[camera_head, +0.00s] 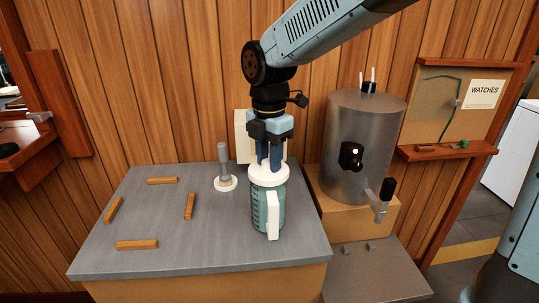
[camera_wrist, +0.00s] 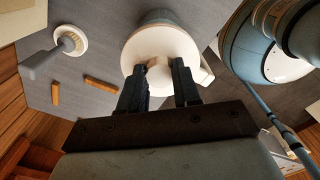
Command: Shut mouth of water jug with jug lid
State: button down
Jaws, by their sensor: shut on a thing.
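The water jug (camera_head: 259,207) is a teal, see-through vessel with dark markings and a white handle (camera_head: 273,215), standing upright near the right side of the grey tabletop. The white round jug lid (camera_head: 268,175) is at the jug's top; it looks seated on or very close to the mouth, and I cannot tell if it is fully down. My gripper (camera_head: 269,158) points straight down from above, shut on the lid's raised middle. In the wrist view, the two dark fingers (camera_wrist: 161,84) grip the lid (camera_wrist: 152,48), which hides the mouth.
A white round base with a grey upright handle (camera_head: 223,166) stands left of the jug. Several wooden blocks (camera_head: 137,244) lie on the tabletop (camera_head: 100,255). A metal tank (camera_head: 362,130) with a tap stands to the right. A wooden wall (camera_head: 180,80) closes the back.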

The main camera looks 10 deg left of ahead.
jog(key=shift+f, duration=0.6)
jog(key=c, duration=0.7)
grip_release()
notch_tip(320, 180, up, 18)
jog(key=shift+f, duration=0.15)
dwell(0.4)
